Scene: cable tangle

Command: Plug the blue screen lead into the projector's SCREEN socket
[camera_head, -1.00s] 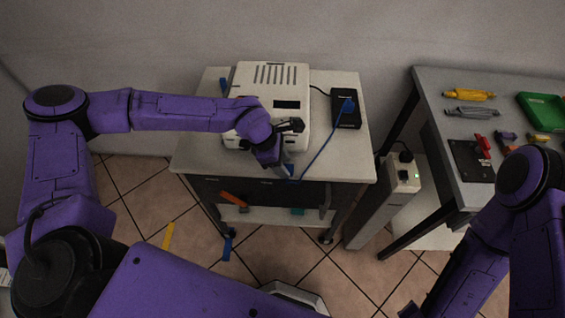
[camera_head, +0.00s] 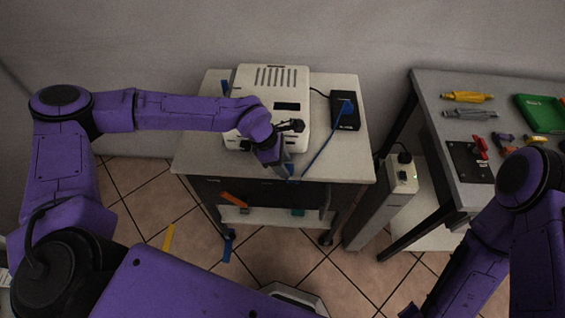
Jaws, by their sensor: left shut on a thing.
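The white projector (camera_head: 283,80) sits on the white top of a small cart (camera_head: 190,153). The blue screen lead (camera_head: 322,151) runs from the black box (camera_head: 346,121) on the cart's right side down to my left gripper. My left gripper (camera_head: 287,168) is at the cart's front edge, in front of the projector, shut on the blue lead's end. The plug itself is mostly hidden by the fingers. The SCREEN socket cannot be made out. My right arm shows at the lower right; its gripper is out of view.
A grey bench (camera_head: 436,112) at the right holds yellow and grey tools, a green tray (camera_head: 545,112) and a black plate with a red part (camera_head: 470,160). A white power strip post (camera_head: 402,178) stands between cart and bench. The cart's front left top is clear.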

